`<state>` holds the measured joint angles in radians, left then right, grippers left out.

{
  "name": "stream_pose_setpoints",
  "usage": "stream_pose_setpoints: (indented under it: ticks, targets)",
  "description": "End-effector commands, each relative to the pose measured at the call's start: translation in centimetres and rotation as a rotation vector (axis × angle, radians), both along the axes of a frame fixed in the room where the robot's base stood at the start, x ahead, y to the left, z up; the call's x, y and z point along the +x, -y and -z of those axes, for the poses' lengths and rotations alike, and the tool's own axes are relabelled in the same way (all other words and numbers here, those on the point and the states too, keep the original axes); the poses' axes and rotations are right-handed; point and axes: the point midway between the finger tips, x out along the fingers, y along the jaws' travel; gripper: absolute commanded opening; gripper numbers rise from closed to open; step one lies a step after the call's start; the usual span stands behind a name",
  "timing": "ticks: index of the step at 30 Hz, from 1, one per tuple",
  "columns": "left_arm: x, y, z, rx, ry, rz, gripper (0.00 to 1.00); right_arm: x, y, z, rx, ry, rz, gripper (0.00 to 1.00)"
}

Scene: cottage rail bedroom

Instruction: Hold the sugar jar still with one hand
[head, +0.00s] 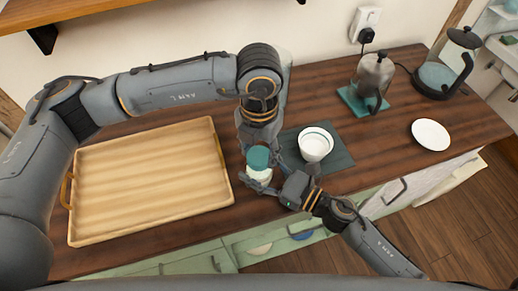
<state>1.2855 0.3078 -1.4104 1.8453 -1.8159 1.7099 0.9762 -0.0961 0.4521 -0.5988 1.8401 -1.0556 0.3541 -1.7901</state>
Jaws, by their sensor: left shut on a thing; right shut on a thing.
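The sugar jar (259,174), a small pale jar with a teal lid (258,157), stands upright near the counter's front edge, right of the wooden tray. My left gripper (260,151) comes down from above and is shut at the lid. Its fingers partly hide the lid's edges. My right gripper (262,184) reaches in from the lower right and is shut on the jar's body, low on its front side. Whether the lid sits fully on the jar is too small to tell.
A wooden tray (150,181) fills the counter's left. A white cup (316,143) stands on a dark mat (340,158) close behind my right gripper. Bare counter lies between mat and plate.

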Motion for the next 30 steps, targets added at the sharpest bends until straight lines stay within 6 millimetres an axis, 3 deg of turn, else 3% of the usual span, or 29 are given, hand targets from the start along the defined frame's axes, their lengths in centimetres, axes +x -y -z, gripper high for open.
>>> stream_pose_setpoints:
  ticks: [12,16,20,30]
  targets:
    - [-0.03,0.07,-0.01,-0.002,-0.002,-0.884,0.12,-0.05,-0.01,0.11,-0.002,-0.001,-0.001,0.00]
    - [-0.05,0.04,0.01,0.000,-0.002,-1.108,0.12,-0.05,-0.01,0.11,-0.002,-0.001,-0.001,0.00]
    - [0.01,0.05,-0.04,-0.002,-0.002,-1.237,0.12,-0.05,-0.02,0.10,-0.002,-0.001,-0.001,0.00]
    - [0.02,0.04,-0.05,-0.002,-0.001,-1.230,0.12,-0.05,-0.01,0.11,-0.002,-0.001,-0.001,0.00]
